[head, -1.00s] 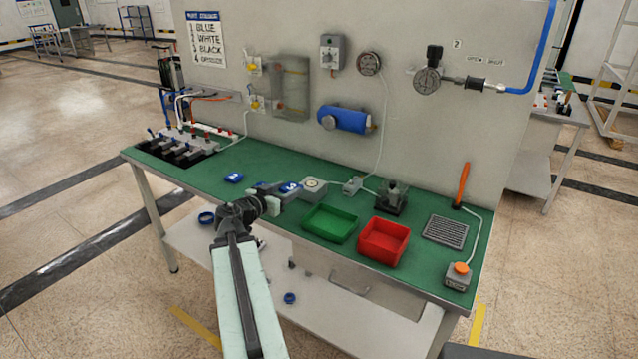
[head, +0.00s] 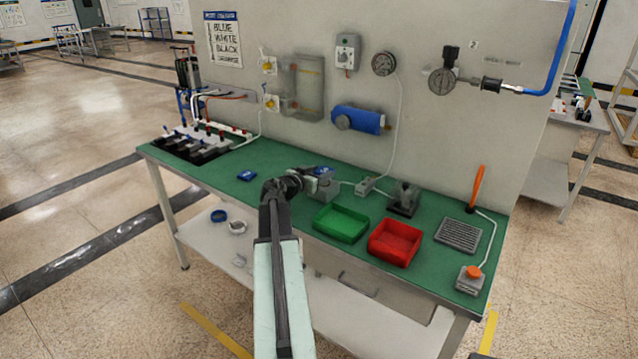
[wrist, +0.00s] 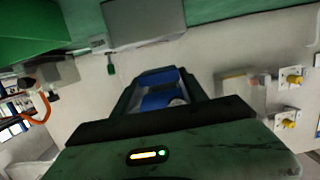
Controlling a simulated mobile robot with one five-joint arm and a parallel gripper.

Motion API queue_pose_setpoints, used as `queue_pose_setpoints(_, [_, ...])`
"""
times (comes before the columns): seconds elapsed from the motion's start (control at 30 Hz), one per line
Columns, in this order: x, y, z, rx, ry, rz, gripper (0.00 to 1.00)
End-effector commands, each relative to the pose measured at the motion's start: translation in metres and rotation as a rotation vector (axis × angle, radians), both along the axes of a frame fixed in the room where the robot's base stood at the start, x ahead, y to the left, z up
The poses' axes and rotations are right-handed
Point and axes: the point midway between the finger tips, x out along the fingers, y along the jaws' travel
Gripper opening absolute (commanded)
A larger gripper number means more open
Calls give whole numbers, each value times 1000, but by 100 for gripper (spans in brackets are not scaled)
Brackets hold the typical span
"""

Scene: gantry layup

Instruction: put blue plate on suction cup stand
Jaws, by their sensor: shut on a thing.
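My gripper (head: 312,177) is over the middle of the bench and shut on a blue plate (head: 323,171). The plate also shows between the jaws in the wrist view (wrist: 160,98), with a pale round mark on it. In the head view a grey block-shaped stand (head: 328,190), which looks like the suction cup stand, is just below and beside the plate. Its top is mostly hidden by my gripper and the plate. I cannot tell whether the plate touches it. A second blue plate (head: 247,175) lies flat on the green bench to the left.
A green tray (head: 341,224) and a red tray (head: 394,243) stand right of my gripper. A small grey cable box (head: 366,187) and a dark grey fixture (head: 404,199) are behind them. The wall panel (head: 290,130) rises behind the bench. The bench's left middle is mostly clear.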

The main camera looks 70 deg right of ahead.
Motion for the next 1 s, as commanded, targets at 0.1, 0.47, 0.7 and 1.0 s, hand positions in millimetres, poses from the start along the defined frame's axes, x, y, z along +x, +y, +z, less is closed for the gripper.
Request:
queue_pose_setpoints(0.1, [-4,0,-34,0,0,-5,4])
queue_pose_setpoints(0.47, [1,2,-37,0,0,0,4])
queue_pose_setpoints(0.7, [-1,1,-38,0,0,-2,72])
queue_pose_setpoints(1.0, [-2,1,-31,0,0,-4,72])
